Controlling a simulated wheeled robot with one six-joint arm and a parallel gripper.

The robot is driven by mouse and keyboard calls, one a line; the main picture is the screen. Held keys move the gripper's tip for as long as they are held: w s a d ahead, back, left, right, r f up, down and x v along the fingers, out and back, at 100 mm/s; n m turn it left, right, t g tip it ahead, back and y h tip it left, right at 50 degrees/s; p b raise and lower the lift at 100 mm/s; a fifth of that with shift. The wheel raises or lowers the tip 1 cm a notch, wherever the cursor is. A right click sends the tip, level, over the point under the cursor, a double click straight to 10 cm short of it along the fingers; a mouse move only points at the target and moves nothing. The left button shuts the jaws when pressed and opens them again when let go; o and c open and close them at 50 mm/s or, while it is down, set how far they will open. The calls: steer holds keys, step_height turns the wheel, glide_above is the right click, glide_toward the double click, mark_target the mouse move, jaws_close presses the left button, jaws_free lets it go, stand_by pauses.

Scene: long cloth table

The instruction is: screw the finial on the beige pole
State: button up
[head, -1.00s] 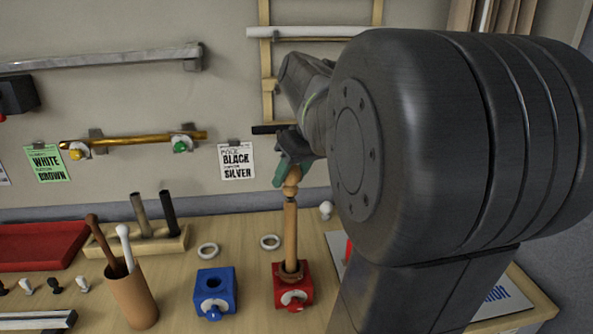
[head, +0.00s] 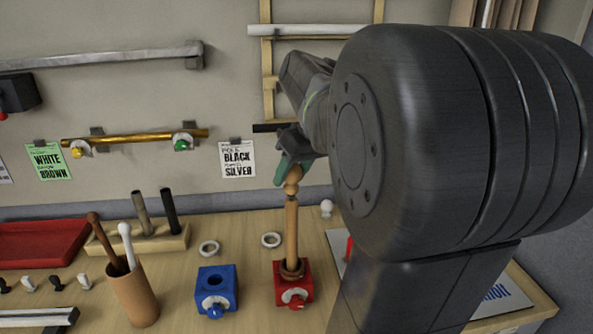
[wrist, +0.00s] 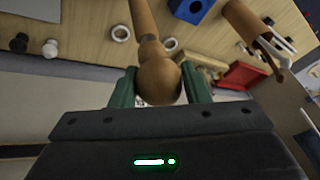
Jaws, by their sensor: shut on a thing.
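The finial (head: 292,181), a wooden ball of the same colour, sits at the pole's top end. My gripper (head: 289,172) is above the pole with its green fingers shut on the finial. In the wrist view the finial (wrist: 159,80) lies between the two green fingers, in line with the pole (wrist: 143,22). Whether the finial is fully seated against the pole I cannot tell.
A blue block (head: 216,290) with a hole stands left of the red block. A cup (head: 134,295) with sticks and a red tray (head: 40,243) are further left. A white knob (head: 326,208) stands behind right. My arm hides the right side.

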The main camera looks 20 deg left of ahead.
steer(key=shift+f+b, duration=0.45)
steer(key=shift+f, duration=0.3)
stand_by(1.2)
steer(key=o, duration=1.1)
steer(key=shift+c, duration=0.2)
